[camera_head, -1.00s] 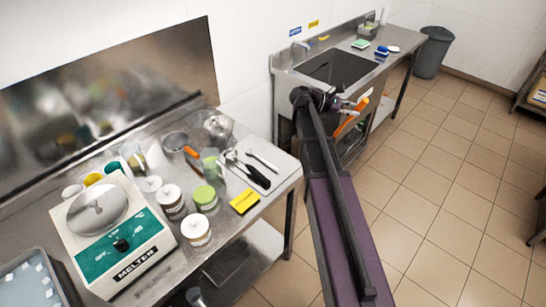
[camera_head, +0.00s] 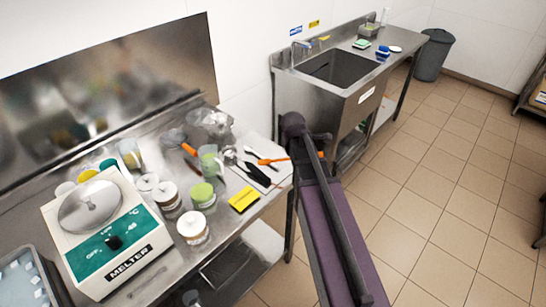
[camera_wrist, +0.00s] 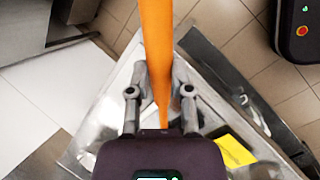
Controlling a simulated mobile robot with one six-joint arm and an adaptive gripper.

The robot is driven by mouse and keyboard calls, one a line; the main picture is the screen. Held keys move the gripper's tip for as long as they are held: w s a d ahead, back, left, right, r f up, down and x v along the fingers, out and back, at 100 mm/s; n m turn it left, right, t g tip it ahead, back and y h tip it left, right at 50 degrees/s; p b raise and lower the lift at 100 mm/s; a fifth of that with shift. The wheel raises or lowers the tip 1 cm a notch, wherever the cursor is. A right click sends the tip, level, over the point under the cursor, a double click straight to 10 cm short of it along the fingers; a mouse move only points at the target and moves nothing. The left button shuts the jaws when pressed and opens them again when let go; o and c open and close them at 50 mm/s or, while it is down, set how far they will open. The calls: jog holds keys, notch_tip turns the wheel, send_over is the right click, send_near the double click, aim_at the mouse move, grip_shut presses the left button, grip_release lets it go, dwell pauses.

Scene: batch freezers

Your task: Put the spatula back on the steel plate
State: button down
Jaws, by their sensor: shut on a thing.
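The orange spatula (camera_head: 307,155) is held across the front of the table's right end. It runs up the middle of the wrist view (camera_wrist: 158,45). My gripper (camera_wrist: 160,90) is shut on it, one finger on each side. In the head view my arm hides the gripper. The steel plate (camera_head: 283,178) is the pale, flat sheet at the table's right corner, with dark-handled utensils (camera_head: 258,172) on it. The spatula's left part (camera_head: 270,161) shows over the plate; I cannot tell whether it touches.
Jars (camera_head: 202,195), a green jug (camera_head: 210,160) and a melter (camera_head: 105,235) stand farther left. A sink (camera_head: 340,68) stands beyond a gap behind the arm.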

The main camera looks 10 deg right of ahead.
jog(key=a+f+y, duration=0.1)
jog(key=a, duration=0.1)
jog(key=s+a+f+y+b, duration=0.1)
jog(key=a, duration=0.2)
jog(key=a+f+n+y, duration=0.1)
jog(key=a, duration=0.2)
jog(key=shift+s+a+y, duration=0.1)
jog(key=shift+s+y, duration=0.2)
jog(key=shift+y, duration=0.1)
jog(key=shift+w, duration=0.1)
jog(key=w+d, duration=0.1)
jog(key=w, duration=0.3)
jog(key=w+d+f+b, duration=0.1)
jog(key=w+d, duration=0.1)
jog(key=w, duration=0.3)
jog(key=w+d, duration=0.2)
jog(key=w, duration=0.2)
jog(key=shift+w+f+b, duration=0.15)
jog(key=shift+w+b, duration=0.15)
jog(key=shift+b, duration=0.1)
jog(key=shift+w+d, duration=0.25)
jog(key=shift+w, duration=0.35)
jog(key=shift+s+b+x, duration=0.2)
jog(key=shift+b+x, duration=0.7)
jog(key=shift+s+b+x, duration=0.2)
jog(key=shift+b+x, duration=0.7)
jog(key=shift+f, duration=0.1)
